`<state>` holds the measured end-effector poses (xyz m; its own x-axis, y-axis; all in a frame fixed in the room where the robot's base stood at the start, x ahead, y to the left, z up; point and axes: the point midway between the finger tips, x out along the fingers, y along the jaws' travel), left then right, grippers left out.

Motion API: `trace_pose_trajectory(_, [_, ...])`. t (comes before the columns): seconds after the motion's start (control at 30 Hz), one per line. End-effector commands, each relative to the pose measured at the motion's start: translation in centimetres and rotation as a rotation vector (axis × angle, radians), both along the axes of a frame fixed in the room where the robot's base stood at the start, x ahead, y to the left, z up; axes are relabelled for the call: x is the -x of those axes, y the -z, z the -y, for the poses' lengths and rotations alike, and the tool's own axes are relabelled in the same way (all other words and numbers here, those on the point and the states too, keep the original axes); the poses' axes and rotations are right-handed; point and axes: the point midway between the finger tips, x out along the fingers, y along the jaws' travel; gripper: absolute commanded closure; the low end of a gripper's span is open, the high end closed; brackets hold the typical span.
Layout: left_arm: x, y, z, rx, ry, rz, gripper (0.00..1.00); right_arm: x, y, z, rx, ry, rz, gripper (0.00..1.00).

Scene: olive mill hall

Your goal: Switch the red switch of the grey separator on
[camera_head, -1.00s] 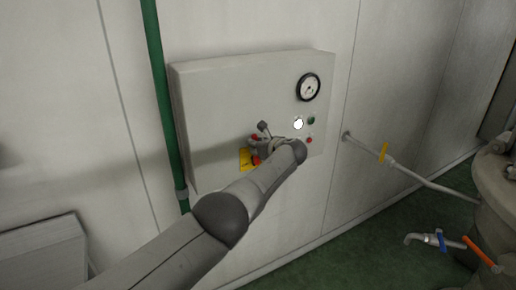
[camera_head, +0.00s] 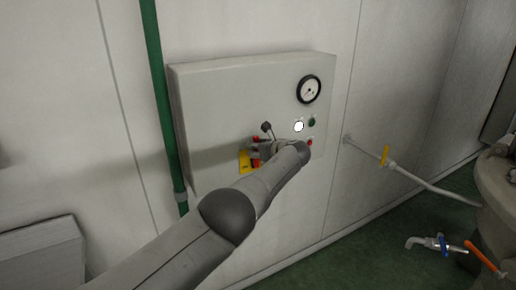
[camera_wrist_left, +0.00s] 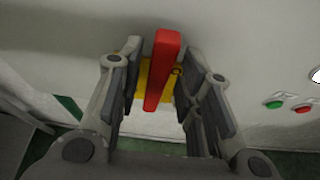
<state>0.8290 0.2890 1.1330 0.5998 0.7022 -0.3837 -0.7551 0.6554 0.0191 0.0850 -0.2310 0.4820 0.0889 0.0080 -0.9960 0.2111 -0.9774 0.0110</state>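The grey separator's control box (camera_head: 225,95) is on the pale wall. Its red switch (camera_head: 256,152) shows only partly in the head view, behind my left gripper (camera_head: 264,140). In the left wrist view the red switch (camera_wrist_left: 163,68) is a long red lever in front of a yellow plate (camera_wrist_left: 147,84). The left gripper (camera_wrist_left: 162,100) is open, with one finger on each side of the lever. Gaps show between lever and fingers, so it is not clamped. My right gripper is in neither view.
The box also carries a round gauge (camera_head: 309,89), a white lamp (camera_head: 298,126), a green button (camera_head: 312,122) and a red button (camera_head: 309,142). A green pipe (camera_head: 160,90) runs along its left side. A pipe with a yellow handle (camera_head: 385,155) is at right.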

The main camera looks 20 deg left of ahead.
Motion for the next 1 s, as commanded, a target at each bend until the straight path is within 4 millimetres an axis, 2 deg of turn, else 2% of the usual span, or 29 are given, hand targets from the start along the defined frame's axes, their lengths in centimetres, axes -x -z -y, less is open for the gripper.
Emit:
trace_pose_trajectory(0.53, [0.1,-0.3,0.4,0.001,0.000,0.005,0.62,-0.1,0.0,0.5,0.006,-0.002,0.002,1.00])
trace_pose_trajectory(1.0, [1.7,-1.2,2.1,0.003,0.000,0.005,0.62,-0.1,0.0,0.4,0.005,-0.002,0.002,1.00])
